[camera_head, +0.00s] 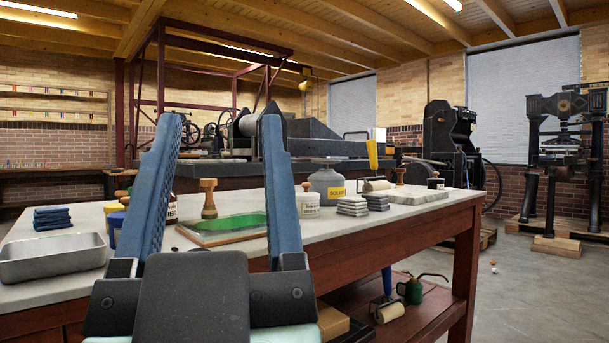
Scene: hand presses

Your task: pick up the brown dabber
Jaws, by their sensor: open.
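The brown dabber (208,199) stands upright at the left edge of a green-inked slab (236,226) on the table. It has a wooden knob handle and a wider foot. My gripper (220,118) is open and empty in the foreground, its two blue fingers pointing up in the picture. The dabber shows in the gap between the fingers, beyond them and apart from them. The right finger hides part of the slab's right end.
A grey metal tray (52,258) and dark folded cloths (52,218) are at the left. Jars stand close to the left finger. To the right are a grey jug (327,187), stacked blocks (353,206) and a pale slab (412,195).

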